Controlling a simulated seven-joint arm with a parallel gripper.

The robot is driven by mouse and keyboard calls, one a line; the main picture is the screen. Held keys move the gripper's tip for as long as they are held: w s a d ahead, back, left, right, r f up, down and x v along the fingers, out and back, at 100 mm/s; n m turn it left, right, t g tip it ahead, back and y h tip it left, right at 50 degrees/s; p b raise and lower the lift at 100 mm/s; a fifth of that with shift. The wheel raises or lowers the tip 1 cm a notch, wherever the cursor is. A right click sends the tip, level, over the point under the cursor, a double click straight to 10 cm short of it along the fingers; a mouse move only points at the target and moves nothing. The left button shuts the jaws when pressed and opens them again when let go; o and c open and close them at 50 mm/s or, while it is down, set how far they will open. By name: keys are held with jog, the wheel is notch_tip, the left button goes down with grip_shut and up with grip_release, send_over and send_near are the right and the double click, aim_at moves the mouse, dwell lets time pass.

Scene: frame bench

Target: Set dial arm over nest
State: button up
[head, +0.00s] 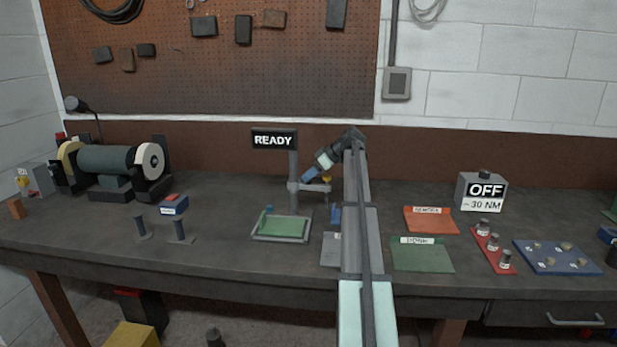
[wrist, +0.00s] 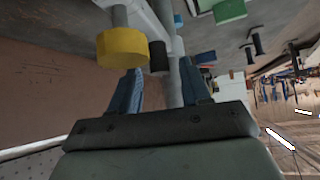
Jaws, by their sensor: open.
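A grey post (head: 294,165) carries a READY sign and a pale dial arm (head: 308,187), which points right. The nest, a green tray with a pale rim (head: 256,236), lies in front of the post; the arm's outer end is to its right. My gripper (head: 314,172) is open at the dial arm, its blue fingers tilted down-left. In the wrist view my gripper (wrist: 162,82) has its fingers apart, with the grey post (wrist: 178,82) showing between them. A yellow cylinder (wrist: 122,48) and a black one sit by the pale bar (wrist: 155,15). Contact cannot be told.
A grinder (head: 105,160) and two short black posts stand left. An orange-red mat (head: 430,222) and a green mat (head: 421,260) lie right, beside a red rack (head: 492,250) and a blue plate (head: 556,262). A grey OFF box (head: 484,190) stands behind them. My arm hides some bench.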

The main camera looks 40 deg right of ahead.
jog(key=shift+x, duration=1)
grip_shut()
